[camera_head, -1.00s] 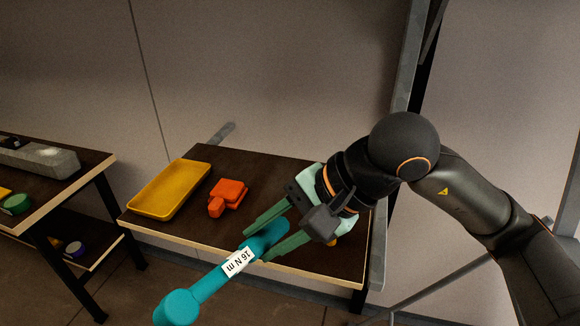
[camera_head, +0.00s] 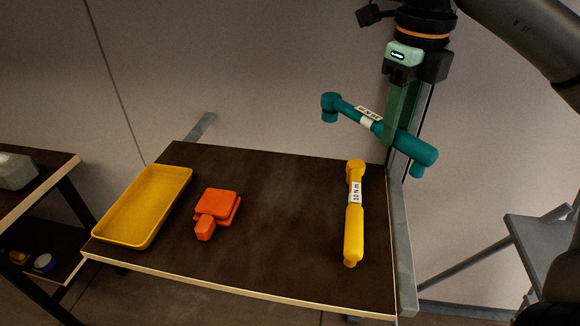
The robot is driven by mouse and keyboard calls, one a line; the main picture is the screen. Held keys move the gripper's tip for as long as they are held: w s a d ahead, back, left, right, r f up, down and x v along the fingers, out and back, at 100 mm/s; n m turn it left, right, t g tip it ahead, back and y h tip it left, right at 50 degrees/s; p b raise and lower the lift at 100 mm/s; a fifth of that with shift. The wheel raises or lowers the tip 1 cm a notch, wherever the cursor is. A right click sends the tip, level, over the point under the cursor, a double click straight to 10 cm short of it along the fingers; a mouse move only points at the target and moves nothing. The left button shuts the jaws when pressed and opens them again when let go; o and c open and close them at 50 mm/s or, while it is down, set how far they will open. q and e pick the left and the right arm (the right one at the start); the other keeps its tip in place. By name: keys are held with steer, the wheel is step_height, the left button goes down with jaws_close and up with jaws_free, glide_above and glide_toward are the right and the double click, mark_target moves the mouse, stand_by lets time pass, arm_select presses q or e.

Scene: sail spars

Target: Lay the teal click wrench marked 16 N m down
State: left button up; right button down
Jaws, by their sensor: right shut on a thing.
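The teal click wrench (camera_head: 416,149) carries a white label on its shaft, too small to read surely in this view. My right gripper (camera_head: 402,130) comes down from above and is shut on the wrench near its thick handle end. The wrench is tilted, its head up at the left and its handle lower at the right. It is held in the air over the back right corner of the dark table (camera_head: 285,215). My left gripper is not in view.
A yellow wrench (camera_head: 354,225) with a white label lies on the right part of the table. A yellow tray (camera_head: 122,240) stands at the left, with an orange object (camera_head: 217,205) beside it. The table's middle is bare. A grey post (camera_head: 403,250) stands along the right edge.

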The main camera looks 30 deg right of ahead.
steer(key=shift+w+d+f, duration=0.1)
steer(key=shift+w, duration=0.05)
steer(key=shift+m, duration=0.3)
steer(key=w+a+f+b, duration=0.1)
steer(key=w+a+f, duration=0.1)
steer(key=w+f, duration=0.1)
steer(key=w+a+f+b, duration=0.1)
steer(key=w+a+f, duration=0.2)
steer(key=w+f, duration=0.1)
steer(key=w+a+f+b, duration=0.1)
steer(key=w+a+f, duration=0.2)
steer(key=w+f, duration=0.1)
steer(key=shift+f+b, duration=0.4)
steer(key=shift+f, duration=0.15)
steer(key=shift+s+f, duration=0.1)
steer(key=shift+f, duration=0.15)
steer(key=c, duration=0.8)
jaws_free()
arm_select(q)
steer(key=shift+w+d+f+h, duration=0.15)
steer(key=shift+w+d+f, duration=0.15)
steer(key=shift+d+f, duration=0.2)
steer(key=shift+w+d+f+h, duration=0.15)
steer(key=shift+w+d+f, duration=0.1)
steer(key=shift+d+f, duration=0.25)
arm_select(e)
steer(key=shift+o, duration=1.4)
